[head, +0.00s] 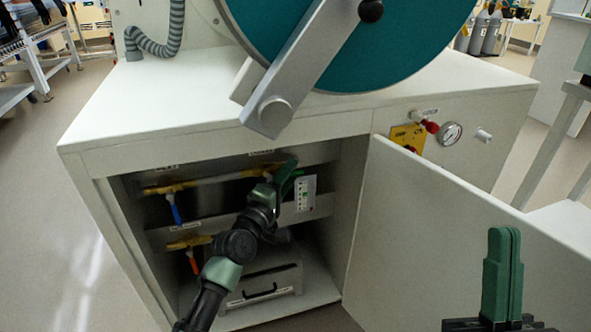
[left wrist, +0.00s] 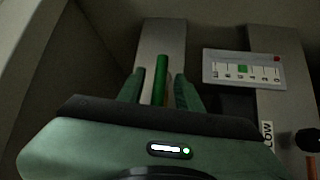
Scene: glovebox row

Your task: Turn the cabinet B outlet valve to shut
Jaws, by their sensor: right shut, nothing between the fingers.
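The open cabinet under the worktop holds brass pipework (head: 215,182). A green handle (left wrist: 160,78) shows in the left wrist view, lying lengthwise between the spread fingers of my left gripper (left wrist: 158,92). Gaps show on both sides of it. In the head view my left gripper (head: 283,180) is inside the cabinet at the pipe's right end, and my arm hides parts there. The valve labels are too small to read. My right gripper (head: 503,265) is shut, outside the cabinet.
The cabinet door (head: 440,250) stands open to the right. A white indicator panel (head: 305,194) is close right of my left gripper. A grey box (head: 262,285) with a black handle sits on the cabinet floor.

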